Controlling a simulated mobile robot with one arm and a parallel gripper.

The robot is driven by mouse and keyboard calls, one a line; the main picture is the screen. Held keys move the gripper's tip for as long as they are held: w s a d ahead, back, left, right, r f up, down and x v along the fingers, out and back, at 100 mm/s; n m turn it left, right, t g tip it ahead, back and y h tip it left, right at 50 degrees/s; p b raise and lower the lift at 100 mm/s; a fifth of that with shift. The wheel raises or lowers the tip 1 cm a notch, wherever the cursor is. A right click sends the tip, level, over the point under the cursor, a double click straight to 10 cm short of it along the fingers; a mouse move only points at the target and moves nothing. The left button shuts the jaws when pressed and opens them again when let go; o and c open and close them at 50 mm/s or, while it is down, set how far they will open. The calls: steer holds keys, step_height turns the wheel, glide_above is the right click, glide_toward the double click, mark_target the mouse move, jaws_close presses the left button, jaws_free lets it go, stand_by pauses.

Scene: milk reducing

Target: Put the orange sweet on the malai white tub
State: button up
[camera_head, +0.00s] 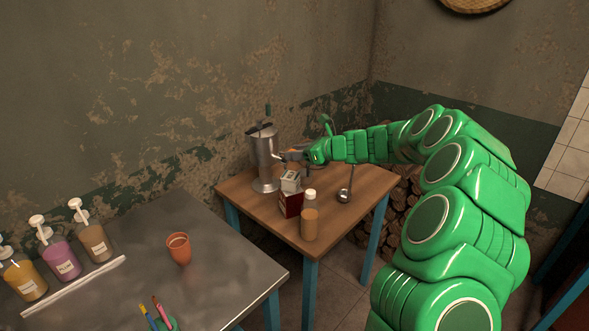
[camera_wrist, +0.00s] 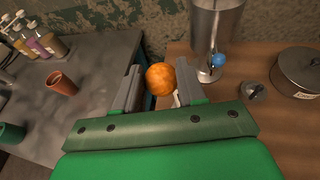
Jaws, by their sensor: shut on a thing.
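An orange round sweet (camera_wrist: 160,78) sits between the two grey fingers of my gripper (camera_wrist: 158,69) in the wrist view. The gripper is shut on it and holds it up over the scene. In the head view my gripper (camera_head: 287,155) is above the small wooden table, close to the right side of the tall metal canister. A small white container (camera_head: 290,180) stands below the gripper, beside a dark red box; I cannot tell whether it is the malai tub. Only a sliver of something white shows under the right finger in the wrist view.
The metal canister (camera_head: 264,158) stands right by the gripper. The dark red box (camera_head: 291,203), a tan bottle (camera_head: 310,222) and a ladle (camera_head: 344,195) are on the wooden table (camera_head: 260,207). The grey table (camera_head: 215,260) holds a terracotta cup (camera_head: 179,248) and several pump bottles.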

glide_above(295, 176)
steer(key=shift+s+a+f, duration=0.1)
steer(key=shift+s+f, duration=0.05)
steer(key=shift+f, duration=4.35)
steer(key=o, duration=1)
steer(key=shift+f, duration=0.1)
steer(key=v, duration=1.2)
